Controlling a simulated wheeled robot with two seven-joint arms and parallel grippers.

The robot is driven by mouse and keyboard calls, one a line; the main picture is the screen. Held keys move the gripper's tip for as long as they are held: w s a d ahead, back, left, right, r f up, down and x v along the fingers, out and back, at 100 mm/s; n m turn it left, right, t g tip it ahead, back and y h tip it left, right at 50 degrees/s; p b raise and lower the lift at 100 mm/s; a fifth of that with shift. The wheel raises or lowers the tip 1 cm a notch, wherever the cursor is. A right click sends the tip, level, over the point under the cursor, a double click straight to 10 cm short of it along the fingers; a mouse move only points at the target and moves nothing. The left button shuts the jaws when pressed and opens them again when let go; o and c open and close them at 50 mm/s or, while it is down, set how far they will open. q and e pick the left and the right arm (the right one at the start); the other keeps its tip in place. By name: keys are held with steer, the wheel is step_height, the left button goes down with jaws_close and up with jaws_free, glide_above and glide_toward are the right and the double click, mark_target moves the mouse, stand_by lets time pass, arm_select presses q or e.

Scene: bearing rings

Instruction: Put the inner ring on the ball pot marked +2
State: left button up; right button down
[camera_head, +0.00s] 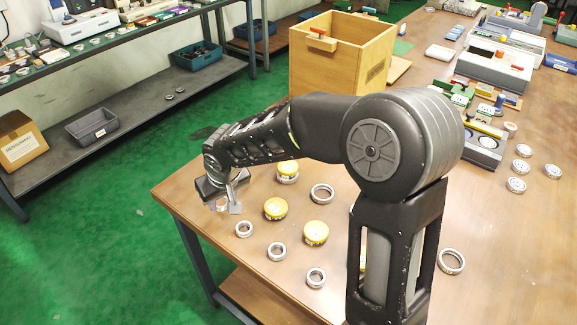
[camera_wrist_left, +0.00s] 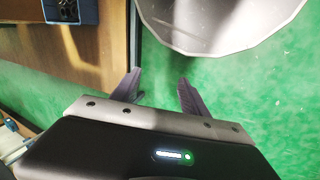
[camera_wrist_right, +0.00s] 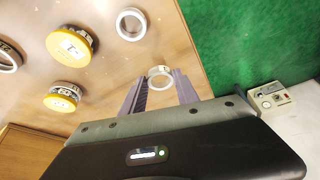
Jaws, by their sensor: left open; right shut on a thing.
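My right gripper (camera_head: 229,204) is above the table's left part. In the right wrist view it is shut on a small silver ring (camera_wrist_right: 160,72) at its fingertips, clear of the pots. Pots with yellow tops (camera_head: 275,208), (camera_head: 316,233) and (camera_head: 288,168) are on the table to its right. Two show in the right wrist view (camera_wrist_right: 70,46), (camera_wrist_right: 62,98); their marks are too small to read surely. Loose silver rings (camera_head: 244,229), (camera_head: 276,251), (camera_head: 316,277) and a wider one (camera_head: 322,194) lie nearby. My left gripper (camera_wrist_left: 158,84) is open and empty over green floor.
A wooden box (camera_head: 342,60) stands at the table's back. Blue-grey trays and fixtures (camera_head: 494,70) fill the far right. Another ring (camera_head: 451,261) lies right of my right arm, which hides part of the table. A shelf (camera_head: 150,105) stands at the left beyond the floor.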

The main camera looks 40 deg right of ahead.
arm_select(q)
steer(key=o, duration=0.4)
step_height(320, 180, down, 4)
steer(key=b, duration=0.3)
steer(key=shift+r, duration=0.2)
arm_select(e)
steer(key=w+d+r+m, duration=0.2)
steer(key=w+d+r, duration=0.1)
steer(key=d, duration=0.7)
step_height(320, 180, up, 6)
steer(key=r+m+h+b, duration=0.1)
steer(key=b, duration=0.2)
glide_above(288, 165)
steer(key=s+a, duration=0.1)
arm_select(q)
steer(key=shift+o, duration=0.2)
step_height(288, 165, down, 3)
steer(key=shift+r, duration=0.2)
arm_select(e)
steer(key=shift+s+d+r, duration=0.1)
steer(key=shift+s+d, duration=0.05)
steer(key=shift+d, duration=0.1)
arm_select(q)
steer(key=shift+f, duration=0.3)
arm_select(e)
steer(key=shift+f, duration=3.2)
steer(key=shift+f, duration=0.1)
